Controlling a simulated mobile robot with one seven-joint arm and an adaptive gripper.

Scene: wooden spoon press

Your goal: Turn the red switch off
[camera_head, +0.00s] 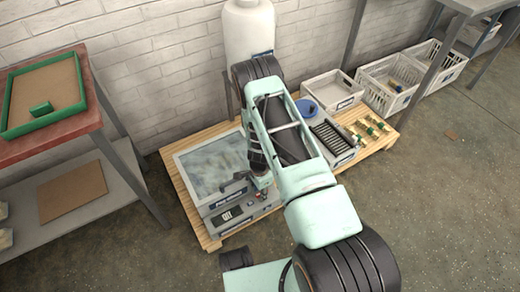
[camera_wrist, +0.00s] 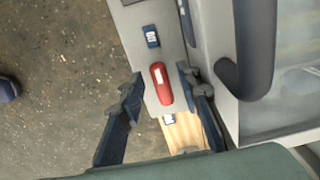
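The red switch (camera_wrist: 161,86) is a rounded red rocker with a white mark, set on a light grey panel (camera_wrist: 150,15) in the wrist view. My gripper (camera_wrist: 158,88) is open and empty, with one dark finger to each side of the switch. No contact between fingers and switch is visible. In the head view my gripper (camera_head: 252,182) is low at the front right of the grey machine with a clear window (camera_head: 210,165). My arm and gripper mostly hide the switch there.
The machine stands on a wooden pallet (camera_head: 188,208) with a black slotted tray (camera_head: 333,138), a blue bowl (camera_head: 306,107) and a grey bin (camera_head: 331,90). A dark curved handle (camera_wrist: 255,50) is close right of my gripper. A red-topped table (camera_head: 80,125) stands left.

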